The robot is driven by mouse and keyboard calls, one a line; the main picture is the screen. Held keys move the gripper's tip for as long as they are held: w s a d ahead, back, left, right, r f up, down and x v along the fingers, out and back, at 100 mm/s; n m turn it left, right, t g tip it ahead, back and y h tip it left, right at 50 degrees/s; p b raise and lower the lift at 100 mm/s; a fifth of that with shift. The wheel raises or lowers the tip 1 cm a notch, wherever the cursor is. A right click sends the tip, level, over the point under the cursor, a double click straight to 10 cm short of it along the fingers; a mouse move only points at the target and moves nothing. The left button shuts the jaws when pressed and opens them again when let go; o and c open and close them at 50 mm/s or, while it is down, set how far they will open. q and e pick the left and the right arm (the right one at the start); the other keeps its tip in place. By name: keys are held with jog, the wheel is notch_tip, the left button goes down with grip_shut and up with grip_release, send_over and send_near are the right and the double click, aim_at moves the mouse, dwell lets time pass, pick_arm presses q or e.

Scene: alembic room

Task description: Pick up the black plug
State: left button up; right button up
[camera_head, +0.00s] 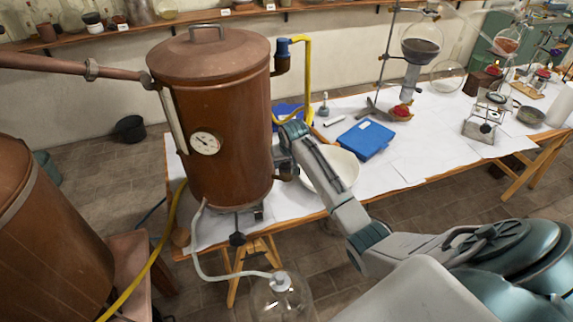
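I cannot pick out the black plug with certainty. A small black knob-like piece (237,239) shows below the front of the copper vessel (222,115); I cannot tell whether it is the plug. My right arm reaches in from the lower right. My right gripper (293,131) is at the right side of the vessel, above the white table, close to a short copper side fitting. Its fingertips are small and partly against the vessel, so I cannot see whether they are open or touch anything. My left gripper is not in view.
A yellow hose (308,75) runs down behind the gripper. A glass flask (283,298) stands in front, with glassware farther right.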

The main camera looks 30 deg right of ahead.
jog(key=c, duration=0.9)
jog(key=shift+r, duration=0.1)
jog(key=shift+r+b, duration=0.35)
jog(key=shift+r, duration=0.05)
notch_tip(320, 180, up, 6)
jog(key=b, duration=0.3)
jog(key=shift+f, duration=0.15)
jog(key=shift+s+a+r+b, duration=0.1)
jog(key=shift+s+a+b, duration=0.8)
jog(key=shift+s, duration=1.95)
jog(key=shift+s+a+r+b, duration=0.1)
jog(key=shift+s+a+b, duration=0.75)
jog(key=shift+s, duration=2.05)
jog(key=shift+s+a+b, duration=0.6)
jog(key=shift+s+a, duration=0.5)
jog(key=shift+s, duration=1.75)
